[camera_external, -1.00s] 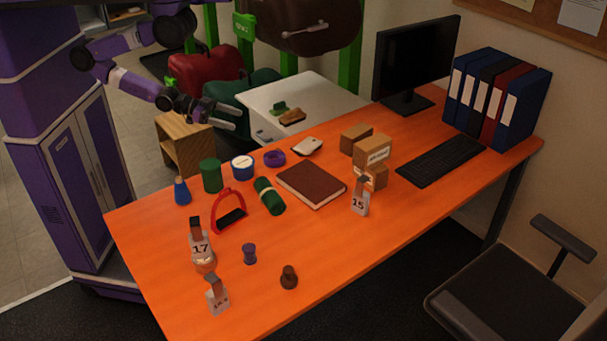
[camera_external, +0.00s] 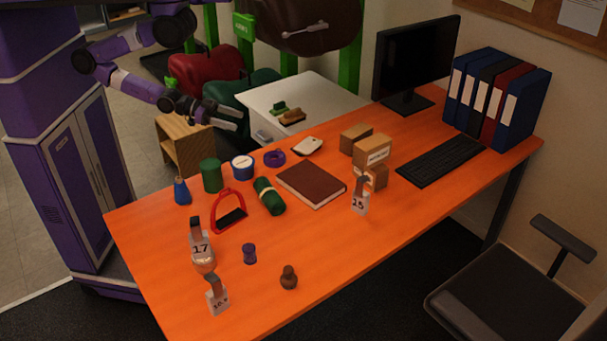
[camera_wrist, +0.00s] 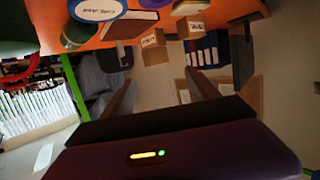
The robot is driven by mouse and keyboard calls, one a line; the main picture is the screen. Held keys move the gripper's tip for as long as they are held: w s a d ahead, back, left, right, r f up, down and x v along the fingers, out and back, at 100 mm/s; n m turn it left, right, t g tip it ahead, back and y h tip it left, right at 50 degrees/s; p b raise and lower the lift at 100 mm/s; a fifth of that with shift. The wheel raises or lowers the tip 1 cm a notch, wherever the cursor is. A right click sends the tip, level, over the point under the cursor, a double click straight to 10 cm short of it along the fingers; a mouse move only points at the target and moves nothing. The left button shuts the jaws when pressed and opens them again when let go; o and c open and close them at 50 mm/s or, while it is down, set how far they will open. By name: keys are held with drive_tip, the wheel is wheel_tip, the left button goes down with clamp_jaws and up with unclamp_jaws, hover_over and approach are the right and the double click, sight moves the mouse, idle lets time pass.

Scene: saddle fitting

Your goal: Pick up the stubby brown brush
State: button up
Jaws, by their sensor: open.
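A small dark brown, knob-topped object (camera_external: 289,278) stands on the near edge of the orange desk (camera_external: 330,240). A low brown block-like piece (camera_external: 292,117) lies beside a green one (camera_external: 279,107) on the white cabinet behind the desk. Either could be the stubby brown brush; I cannot tell which at this size. My gripper (camera_external: 236,119) is open and empty, in the air left of the white cabinet and beyond the desk's far edge. In the wrist view its two fingers (camera_wrist: 163,84) are spread with nothing between them. Neither brown piece is clear there.
The desk holds a red stirrup (camera_external: 229,211), a green roll (camera_external: 269,196), a brown book (camera_external: 311,183), tins, numbered tags, cardboard boxes (camera_external: 372,152), a keyboard (camera_external: 440,160) and a monitor (camera_external: 416,65). The desk's near middle is fairly clear.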

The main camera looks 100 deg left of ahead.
drive_tip(key=w+d+f+t+h, duration=0.15)
drive_tip(key=w+d, duration=0.35)
drive_tip(key=w, duration=0.5)
drive_tip(key=w+d+f+t+h, duration=0.15)
drive_tip(key=w+d, duration=0.35)
drive_tip(key=w, duration=0.5)
drive_tip(key=w+d+r+m+g+h+b, duration=0.1)
drive_tip(key=w+d+r+m+h, duration=0.25)
drive_tip(key=w+d, duration=0.55)
drive_tip(key=w+d+r+m+g+h, duration=0.2)
drive_tip(key=w+d+r+h, duration=0.3)
drive_tip(key=w+d, duration=0.35)
drive_tip(key=m+g+h+b, duration=0.2)
drive_tip(key=m+g+b, duration=0.4)
drive_tip(key=m+g, duration=0.8)
approach(289, 277)
drive_tip(key=f, duration=0.1)
drive_tip(key=d+f+n+g, duration=0.1)
drive_tip(key=shift+s+f, duration=0.15)
drive_tip(key=shift+f, duration=0.2)
drive_tip(key=shift+x, duration=0.95)
drive_tip(key=shift+w+p+x, duration=0.15)
drive_tip(key=shift+x, duration=1.3)
drive_tip(key=shift+w+p+x, duration=0.15)
drive_tip(key=shift+w+x, duration=0.05)
drive_tip(key=shift+x, duration=1.2)
drive_tip(key=shift+r, duration=0.1)
drive_tip(key=shift+c, duration=0.2)
